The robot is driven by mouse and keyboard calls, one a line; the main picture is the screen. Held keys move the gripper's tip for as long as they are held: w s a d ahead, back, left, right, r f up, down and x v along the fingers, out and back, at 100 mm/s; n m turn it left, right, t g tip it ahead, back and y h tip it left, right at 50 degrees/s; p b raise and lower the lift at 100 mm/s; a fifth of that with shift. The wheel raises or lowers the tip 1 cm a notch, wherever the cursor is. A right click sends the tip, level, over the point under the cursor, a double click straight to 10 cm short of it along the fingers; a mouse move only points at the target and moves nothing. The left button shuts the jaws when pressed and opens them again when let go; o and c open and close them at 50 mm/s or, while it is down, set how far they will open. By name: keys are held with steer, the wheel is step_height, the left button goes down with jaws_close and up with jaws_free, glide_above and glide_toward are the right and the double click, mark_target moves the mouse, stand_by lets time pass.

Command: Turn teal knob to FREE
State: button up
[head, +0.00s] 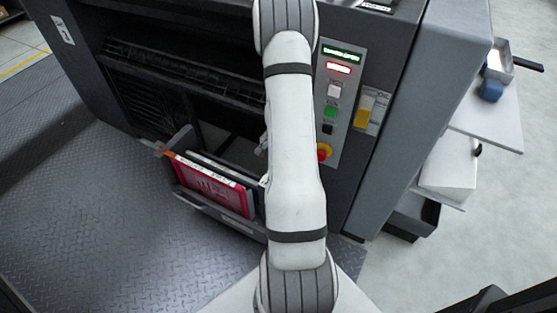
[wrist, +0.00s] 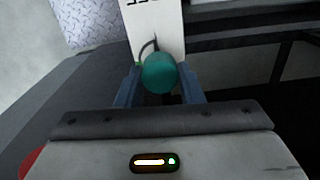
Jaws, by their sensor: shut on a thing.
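The teal knob (wrist: 159,72) is in the middle of the wrist view, a rounded teal cap in front of a white label plate (wrist: 154,22). Part of a black letter mark shows at the plate's top edge, and a dark curved line runs above the knob. My gripper (wrist: 160,85) has its two blue-grey fingers on either side of the knob and is shut on it. Which way the knob points I cannot tell. In the head view my arm covers the middle of the machine, and neither the knob nor the gripper can be made out.
The dark machine carries a control panel (head: 336,100) with lit displays, buttons and a red emergency stop (head: 324,152). An open drawer (head: 237,223) holds red and white flat items at lower left. A white shelf (head: 495,110) stands at right. The patterned floor (head: 90,210) at left is clear.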

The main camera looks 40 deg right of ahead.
steer(key=shift+w+m, duration=0.15)
steer(key=shift+m, duration=0.45)
steer(key=o, duration=1)
steer(key=shift+r+p, duration=0.95)
steer(key=shift+r, duration=2.95)
